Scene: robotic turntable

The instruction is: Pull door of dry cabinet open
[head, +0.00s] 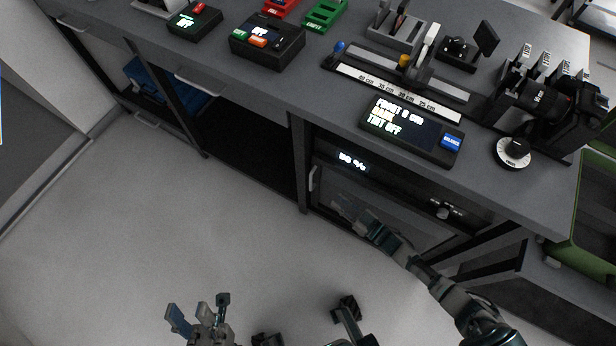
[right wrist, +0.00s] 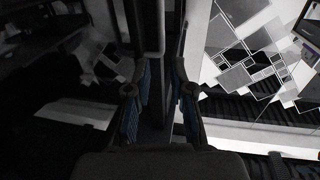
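The dry cabinet (head: 350,161) sits under the worktop, with a lit percent display and a dark glass door (head: 405,220). A pale upright handle (head: 312,179) is at the door's left edge. My right gripper (head: 352,214) is in front of the door, right of the handle. In the right wrist view its two blue-padded fingers (right wrist: 160,100) are apart, with dark upright edges beyond the gap. I cannot tell whether they touch anything or whether the door is ajar. My left gripper (head: 201,308) is low over the floor, fingers apart and empty.
The worktop (head: 245,82) above carries a control box (head: 412,130), a ruler rail and cameras (head: 545,100). Open dark shelving (head: 245,140) lies left of the cabinet. A green bin (head: 590,215) stands at the right. The floor (head: 190,240) in front is clear.

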